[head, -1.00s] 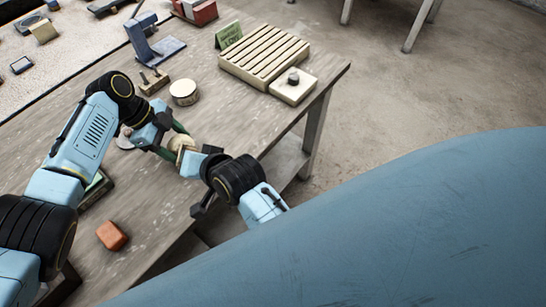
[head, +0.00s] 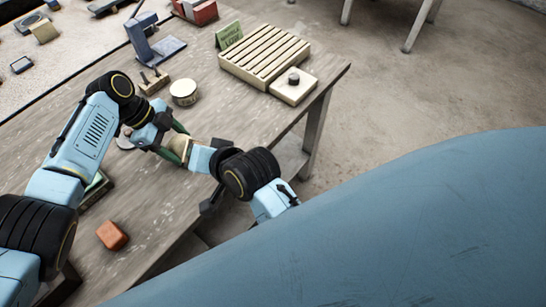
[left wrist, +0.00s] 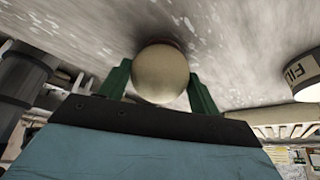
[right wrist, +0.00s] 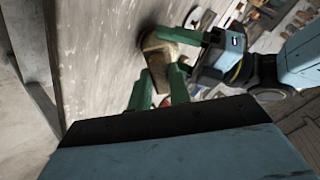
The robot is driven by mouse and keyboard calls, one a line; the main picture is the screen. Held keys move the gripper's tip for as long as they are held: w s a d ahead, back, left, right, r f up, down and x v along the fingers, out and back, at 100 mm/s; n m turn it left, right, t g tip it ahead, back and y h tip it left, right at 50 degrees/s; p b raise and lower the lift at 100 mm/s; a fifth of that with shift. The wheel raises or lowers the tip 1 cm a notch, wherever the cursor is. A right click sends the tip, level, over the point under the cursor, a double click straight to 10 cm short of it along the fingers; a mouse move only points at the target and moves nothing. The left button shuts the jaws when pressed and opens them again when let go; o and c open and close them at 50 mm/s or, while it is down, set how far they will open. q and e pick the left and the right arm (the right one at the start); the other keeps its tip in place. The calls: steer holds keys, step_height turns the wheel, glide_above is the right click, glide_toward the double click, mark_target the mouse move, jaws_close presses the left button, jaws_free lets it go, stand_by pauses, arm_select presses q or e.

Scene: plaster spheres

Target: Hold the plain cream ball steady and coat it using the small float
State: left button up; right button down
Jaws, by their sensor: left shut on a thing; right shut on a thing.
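The plain cream ball (left wrist: 161,74) sits between the green fingers of my left gripper (left wrist: 160,82), which is shut on it just above the table. In the head view my left gripper (head: 176,141) reaches in from the left, with the ball mostly hidden there. My right gripper (right wrist: 160,86) is shut on the small float, a tan wooden block (right wrist: 156,52) at its fingertips. The float also shows in the head view (head: 181,147), close against the ball's side. I cannot tell if they touch.
A round labelled tin (head: 184,93) stands beyond the grippers. A slatted rack (head: 264,53) and a pale board with a dark knob (head: 293,87) lie near the table's right edge. An orange block (head: 112,235) lies at the front. A blue stand (head: 150,45) is farther back.

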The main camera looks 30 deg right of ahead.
stand_by(0.3)
arm_select(q)
steer(key=o, duration=1.3)
steer(key=shift+c, duration=0.2)
steer(key=shift+v, duration=3.5)
steer(key=v, duration=1.2)
